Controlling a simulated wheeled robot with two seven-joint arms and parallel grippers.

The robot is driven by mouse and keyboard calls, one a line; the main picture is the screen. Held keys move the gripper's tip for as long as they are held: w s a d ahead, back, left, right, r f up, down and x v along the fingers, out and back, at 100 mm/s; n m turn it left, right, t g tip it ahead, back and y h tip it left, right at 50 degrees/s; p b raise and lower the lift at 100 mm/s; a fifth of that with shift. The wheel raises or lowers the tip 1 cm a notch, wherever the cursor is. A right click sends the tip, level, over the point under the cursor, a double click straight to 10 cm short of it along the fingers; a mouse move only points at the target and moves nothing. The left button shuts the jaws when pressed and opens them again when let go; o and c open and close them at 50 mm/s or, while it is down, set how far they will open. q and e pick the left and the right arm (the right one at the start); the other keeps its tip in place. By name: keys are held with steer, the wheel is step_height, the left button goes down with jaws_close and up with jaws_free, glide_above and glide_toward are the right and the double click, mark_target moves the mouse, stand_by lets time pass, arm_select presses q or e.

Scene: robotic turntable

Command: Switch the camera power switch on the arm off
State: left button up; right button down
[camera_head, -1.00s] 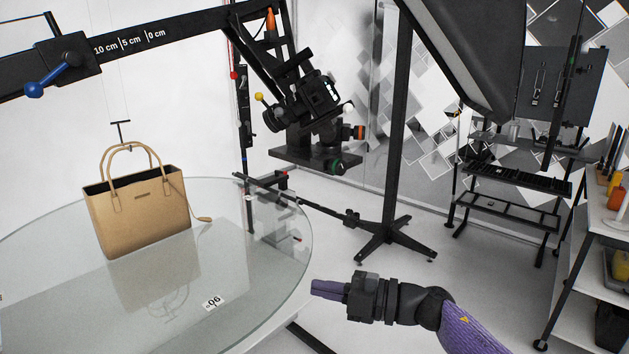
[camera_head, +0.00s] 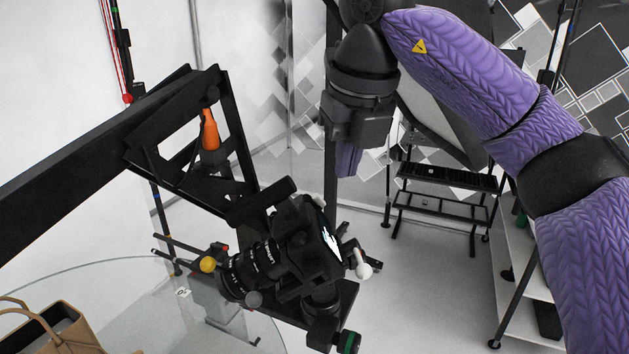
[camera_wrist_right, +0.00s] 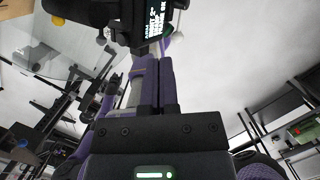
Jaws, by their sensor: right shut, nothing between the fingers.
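The black camera (camera_head: 290,255) sits on the boom arm's mount, its lens pointing left and down and its lit screen (camera_head: 331,243) facing right. In the right wrist view the camera (camera_wrist_right: 125,22) is at the top, with text on its screen (camera_wrist_right: 154,18). The power switch cannot be made out. My right gripper (camera_head: 347,168) points down, above and to the right of the camera, apart from it in the head view. Its purple fingers (camera_wrist_right: 157,66) are shut and empty, pointing toward the camera in the wrist view. My left gripper is not in view.
The black boom (camera_head: 80,155) comes in from the left, with an orange handle (camera_head: 210,130) near its end. The glass turntable (camera_head: 105,272) and tan handbag (camera_head: 75,335) are at lower left. A black stand (camera_head: 440,205) is at the back. Floor right of the camera is clear.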

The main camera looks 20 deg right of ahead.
mark_target(319, 201)
steer(key=b+x, duration=0.2)
steer(key=x, duration=0.8)
steer(key=shift+w+f, duration=0.2)
steer(key=shift+f, duration=0.1)
steer(key=w+r+p, duration=0.2)
steer(key=shift+w+p, duration=0.3)
steer(key=shift+p, duration=0.05)
steer(key=shift+w+r, duration=0.1)
steer(key=shift+w, duration=0.4)
steer(key=shift+d, duration=0.1)
